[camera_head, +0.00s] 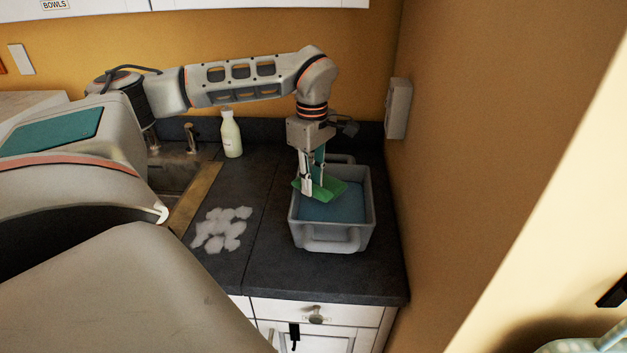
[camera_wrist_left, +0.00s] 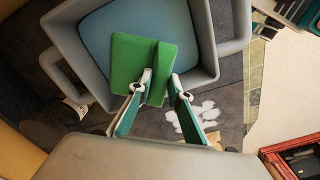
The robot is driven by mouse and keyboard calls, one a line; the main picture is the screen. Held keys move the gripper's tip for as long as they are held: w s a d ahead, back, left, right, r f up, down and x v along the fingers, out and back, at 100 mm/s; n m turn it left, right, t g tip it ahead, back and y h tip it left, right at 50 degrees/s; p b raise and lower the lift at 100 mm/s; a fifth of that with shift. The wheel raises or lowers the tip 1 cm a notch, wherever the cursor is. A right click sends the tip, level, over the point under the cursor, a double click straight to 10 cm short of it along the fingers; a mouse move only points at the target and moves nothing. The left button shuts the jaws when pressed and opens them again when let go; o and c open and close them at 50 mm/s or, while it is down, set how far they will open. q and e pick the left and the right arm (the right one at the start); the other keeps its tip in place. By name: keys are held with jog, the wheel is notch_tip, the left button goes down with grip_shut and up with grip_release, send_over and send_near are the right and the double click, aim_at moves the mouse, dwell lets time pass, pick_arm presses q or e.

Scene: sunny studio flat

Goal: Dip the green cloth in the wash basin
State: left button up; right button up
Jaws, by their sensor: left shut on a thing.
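The green cloth (camera_head: 322,188) is held tilted over the grey wash basin (camera_head: 364,213), which holds blue water (camera_head: 335,208). My left gripper (camera_head: 314,186) points down at the basin and is shut on the cloth. In the left wrist view the cloth (camera_wrist_left: 138,66) lies between the fingertips (camera_wrist_left: 160,90), with the basin (camera_wrist_left: 207,40) and blue water (camera_wrist_left: 97,35) beyond it. I cannot tell whether the cloth's lower edge touches the water. My right gripper is not in view.
White foam-like patches (camera_head: 221,229) lie on the dark counter left of the basin. A pale bottle (camera_head: 231,135) stands behind, near the sink (camera_head: 172,172) and tap (camera_head: 190,138). A wall closes off the right side. The counter's front strip (camera_head: 320,275) is clear.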

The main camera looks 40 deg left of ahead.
aim_at(326, 195)
pick_arm(q)
jog(key=d, duration=0.2)
jog(key=s+d, duration=0.1)
jog(key=d, duration=0.3)
jog(key=shift+s, duration=0.35)
jog(key=shift+w+a, duration=0.25)
jog(key=shift+a, duration=0.65)
jog(key=shift+w+a, duration=0.25)
jog(key=shift+a, duration=0.6)
jog(key=shift+r, duration=0.15)
jog(key=shift+r, duration=2.2)
jog(key=shift+f+b, duration=1.95)
jog(key=shift+f, duration=4.6)
